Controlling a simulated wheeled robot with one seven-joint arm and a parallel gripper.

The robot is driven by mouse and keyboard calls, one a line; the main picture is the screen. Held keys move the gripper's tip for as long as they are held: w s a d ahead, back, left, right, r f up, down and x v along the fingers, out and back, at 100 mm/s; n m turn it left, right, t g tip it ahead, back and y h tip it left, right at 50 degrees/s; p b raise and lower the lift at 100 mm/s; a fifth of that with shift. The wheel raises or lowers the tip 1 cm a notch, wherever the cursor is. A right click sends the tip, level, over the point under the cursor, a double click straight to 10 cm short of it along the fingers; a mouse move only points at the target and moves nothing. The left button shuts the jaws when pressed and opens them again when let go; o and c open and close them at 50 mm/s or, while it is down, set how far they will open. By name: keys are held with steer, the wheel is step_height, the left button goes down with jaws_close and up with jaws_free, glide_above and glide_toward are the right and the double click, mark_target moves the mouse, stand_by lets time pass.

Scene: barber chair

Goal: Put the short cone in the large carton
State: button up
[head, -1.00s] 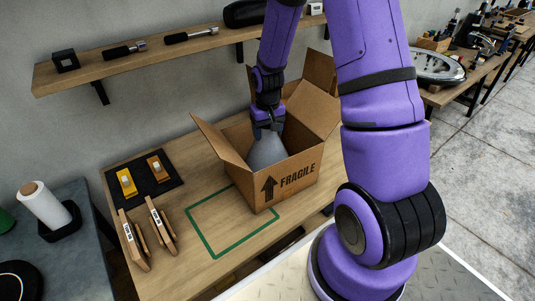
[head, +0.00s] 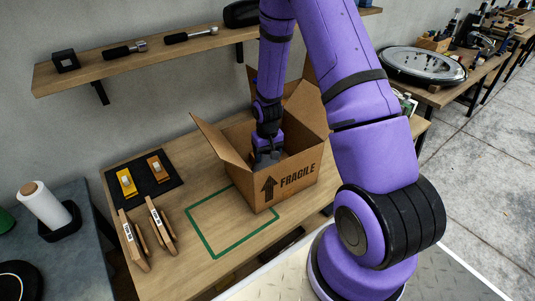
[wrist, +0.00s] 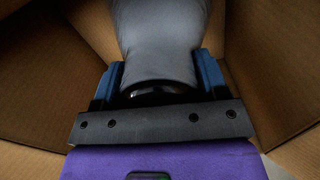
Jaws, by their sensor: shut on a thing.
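The large carton (head: 299,172) stands open on the wooden table, its flaps spread and "FRAGILE" printed on the front. My gripper (head: 267,157) reaches down inside the carton. In the wrist view my gripper (wrist: 160,85) has its blue fingers shut on both sides of the grey short cone (wrist: 158,45). Brown carton walls surround the cone in that view. In the head view the cone is mostly hidden behind the carton's front wall and my gripper. I cannot tell whether the cone touches the carton's floor.
A green outlined square (head: 228,222) on the table in front of the carton is empty. A wall shelf (head: 150,52) with tools runs above.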

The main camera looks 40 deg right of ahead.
steer(key=shift+f, duration=0.1)
steer(key=o, duration=1.6)
step_height(320, 180, up, 12)
steer(key=shift+r, duration=0.15)
steer(key=s+a+r+n+t, duration=0.1)
steer(key=s+a+r, duration=0.25)
steer(key=r, duration=0.75)
steer(key=s+a+r+t, duration=0.2)
steer(key=s+r, duration=0.3)
steer(key=r, duration=0.5)
steer(key=s+a+r, duration=0.1)
steer(key=s+r, duration=0.2)
steer(key=s, duration=0.2)
steer(key=s+a+r+n+t, duration=0.1)
steer(key=s+a+r, duration=0.1)
steer(key=s, duration=0.4)
steer(key=s+a+r+t, duration=0.1)
steer(key=s+r, duration=0.4)
steer(key=shift+s+a, duration=0.15)
steer(key=shift+a, duration=0.1)
